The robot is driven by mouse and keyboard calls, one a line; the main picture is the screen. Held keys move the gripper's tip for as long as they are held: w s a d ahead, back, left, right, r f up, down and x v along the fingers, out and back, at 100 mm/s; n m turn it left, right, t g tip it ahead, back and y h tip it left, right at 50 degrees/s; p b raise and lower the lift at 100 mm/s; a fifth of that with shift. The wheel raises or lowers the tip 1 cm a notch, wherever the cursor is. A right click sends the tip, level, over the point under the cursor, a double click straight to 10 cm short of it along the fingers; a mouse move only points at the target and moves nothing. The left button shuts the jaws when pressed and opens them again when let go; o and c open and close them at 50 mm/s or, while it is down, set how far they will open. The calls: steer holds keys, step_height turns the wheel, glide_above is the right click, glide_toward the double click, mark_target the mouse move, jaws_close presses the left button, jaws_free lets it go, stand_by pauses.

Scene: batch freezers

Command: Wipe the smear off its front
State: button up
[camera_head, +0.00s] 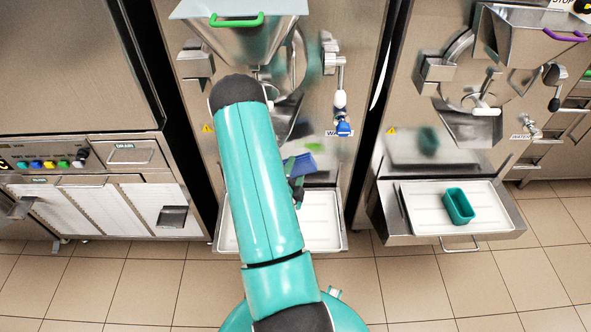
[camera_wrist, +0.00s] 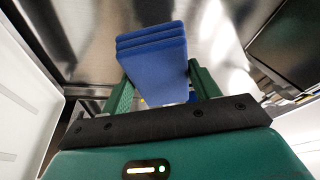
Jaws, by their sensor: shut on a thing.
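My gripper (camera_wrist: 162,86) is shut on a folded blue cloth (camera_wrist: 152,45), held between its two green fingers. In the head view the blue cloth (camera_head: 303,165) is in front of the middle batch freezer (camera_head: 352,85), low on its steel front. A small bright green patch (camera_head: 315,147) shows on that front just above the cloth; I cannot tell whether it is the smear or a reflection. Whether the cloth touches the steel is unclear. My arm hides the middle of the front, and the wrist view shows only blurred steel behind the cloth.
A white tray (camera_head: 321,222) sits below the middle freezer's front. The right freezer's shelf holds a white tray (camera_head: 425,200) with a teal tub (camera_head: 458,206). Tiled floor (camera_head: 440,280) is clear in front.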

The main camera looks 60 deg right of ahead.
mark_target(329, 146)
steer(key=shift+a+r, duration=0.15)
steer(key=shift+r, duration=0.1)
steer(key=shift+w+d, duration=0.45)
steer(key=shift+d, duration=0.35)
steer(key=shift+w+d, duration=0.4)
steer(key=shift+d, duration=0.35)
steer(key=shift+w+d, duration=0.45)
steer(key=shift+d, duration=0.35)
steer(key=shift+w+d+f, duration=0.1)
steer(key=shift+w+d, duration=0.35)
steer(key=shift+d, duration=0.4)
steer(key=shift+s, duration=0.1)
steer(key=shift+s+d, duration=0.4)
steer(key=shift+s, duration=0.4)
steer(key=shift+s+d, duration=0.35)
steer(key=shift+s, duration=0.4)
steer(key=shift+s+d, duration=0.5)
steer(key=shift+s, duration=0.3)
steer(key=shift+s+d, duration=0.45)
steer(key=shift+s, duration=0.3)
steer(key=shift+s+d, duration=0.35)
steer(key=shift+s, duration=0.45)
steer(key=shift+s+d, duration=0.35)
steer(key=shift+s, duration=0.4)
steer(key=shift+d, duration=0.1)
steer(key=shift+w, duration=0.1)
